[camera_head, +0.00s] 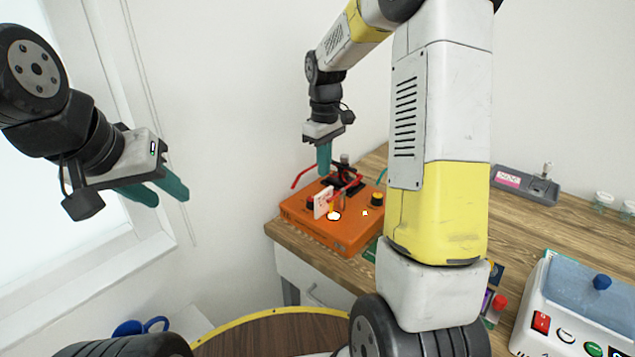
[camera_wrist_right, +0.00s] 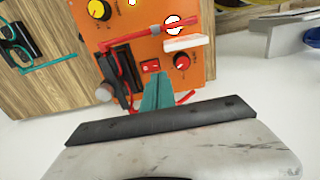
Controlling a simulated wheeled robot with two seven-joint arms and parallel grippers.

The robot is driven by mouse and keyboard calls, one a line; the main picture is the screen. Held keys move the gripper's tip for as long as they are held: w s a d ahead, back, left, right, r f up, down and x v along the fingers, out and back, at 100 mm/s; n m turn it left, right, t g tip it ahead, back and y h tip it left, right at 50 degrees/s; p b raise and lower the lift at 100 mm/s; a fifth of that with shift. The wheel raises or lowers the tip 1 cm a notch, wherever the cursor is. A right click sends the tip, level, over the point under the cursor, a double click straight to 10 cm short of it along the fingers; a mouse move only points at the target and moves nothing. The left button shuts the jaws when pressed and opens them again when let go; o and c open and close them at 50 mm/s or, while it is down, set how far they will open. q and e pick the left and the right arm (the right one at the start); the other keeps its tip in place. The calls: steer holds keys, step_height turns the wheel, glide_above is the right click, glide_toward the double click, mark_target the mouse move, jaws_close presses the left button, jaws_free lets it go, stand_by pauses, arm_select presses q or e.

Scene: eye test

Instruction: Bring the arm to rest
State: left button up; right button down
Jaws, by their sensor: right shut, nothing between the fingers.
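My left gripper (camera_head: 166,195) hangs at the left of the head view, by the window and white wall. Its two teal fingers stand apart with nothing between them. My right gripper (camera_head: 324,168) points down over the back of an orange device (camera_head: 345,238) on the wooden bench. Its teal fingers are together and empty. In the right wrist view, the closed fingertips (camera_wrist_right: 157,85) lie near a red rocker switch (camera_wrist_right: 151,66) on the orange panel. I cannot tell whether they touch it. Red leads and a white tag (camera_head: 323,203) lie across the device.
My right arm's yellow-and-white link blocks part of the bench (camera_head: 400,215). A grey device (camera_head: 525,184) and small jars (camera_head: 603,201) stand further back. Free air lies between my grippers.

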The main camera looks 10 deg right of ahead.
steer(key=s+r+m+t, duration=0.2)
steer(key=s+r, duration=0.2)
steer(key=s, duration=0.4)
steer(key=s+a+r+m+t+y, duration=0.1)
steer(key=s+r, duration=0.3)
steer(key=s, duration=0.4)
steer(key=s+a+r+m+t+y, duration=0.1)
steer(key=s+r+m+t, duration=0.2)
steer(key=s, duration=0.5)
step_height(320, 180, up, 2)
steer(key=shift+s+m, duration=0.15)
steer(key=shift+m, duration=0.35)
